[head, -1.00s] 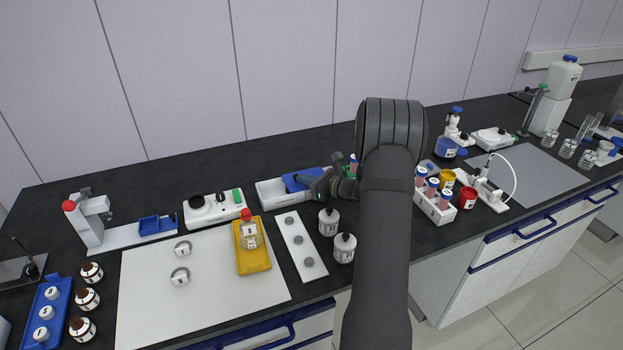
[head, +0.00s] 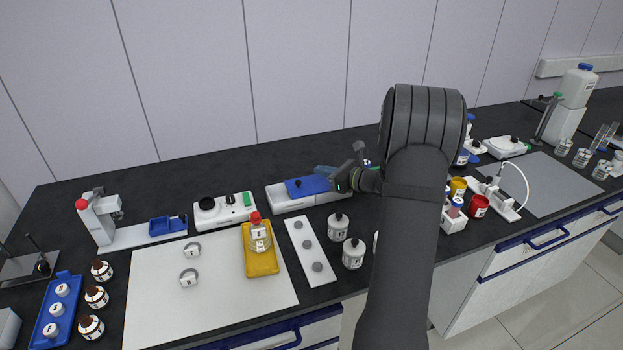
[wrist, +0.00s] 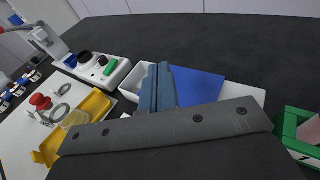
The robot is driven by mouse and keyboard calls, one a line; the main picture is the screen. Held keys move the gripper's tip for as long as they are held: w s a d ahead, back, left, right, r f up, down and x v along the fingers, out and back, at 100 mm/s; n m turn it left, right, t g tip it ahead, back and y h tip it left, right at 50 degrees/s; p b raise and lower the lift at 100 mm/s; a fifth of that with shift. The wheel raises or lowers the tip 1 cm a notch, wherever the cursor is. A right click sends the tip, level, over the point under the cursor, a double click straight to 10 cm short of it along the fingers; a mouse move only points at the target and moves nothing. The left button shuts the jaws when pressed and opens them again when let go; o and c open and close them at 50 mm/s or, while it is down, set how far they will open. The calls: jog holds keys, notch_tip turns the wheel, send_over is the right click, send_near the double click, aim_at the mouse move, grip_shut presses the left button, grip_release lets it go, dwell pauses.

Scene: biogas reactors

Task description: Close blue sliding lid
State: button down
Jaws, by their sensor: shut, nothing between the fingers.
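The blue sliding lid (head: 306,187) lies on a white box (head: 290,206), with a small dark knob near its left end. The box's left end is uncovered, and white also shows right of the lid. In the wrist view, the lid (wrist: 198,86) is right of the fingers and the open part of the box (wrist: 132,80) is left of them. My gripper (head: 324,170) is shut and empty, at the lid's back right in the head view. The shut fingers (wrist: 158,86) hide part of the lid's left side in the wrist view; I cannot tell whether they touch it.
A white device with a black knob and green button (head: 222,209) stands left of the box. In front are a white strip with grey discs (head: 310,250), a yellow tray (head: 262,262) and labelled bottles (head: 338,228). The counter behind the box is clear.

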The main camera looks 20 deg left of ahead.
jog(key=d+r, duration=0.4)
jog(key=d, duration=0.3)
jog(key=h, duration=0.2)
send_near(300, 186)
jog(key=x, duration=0.5)
jog(key=shift+s+a+r, duration=0.3)
jog(key=shift+r, duration=0.05)
jog(key=s+a, duration=0.5)
jog(key=shift+s, duration=0.1)
jog(key=v, duration=1)
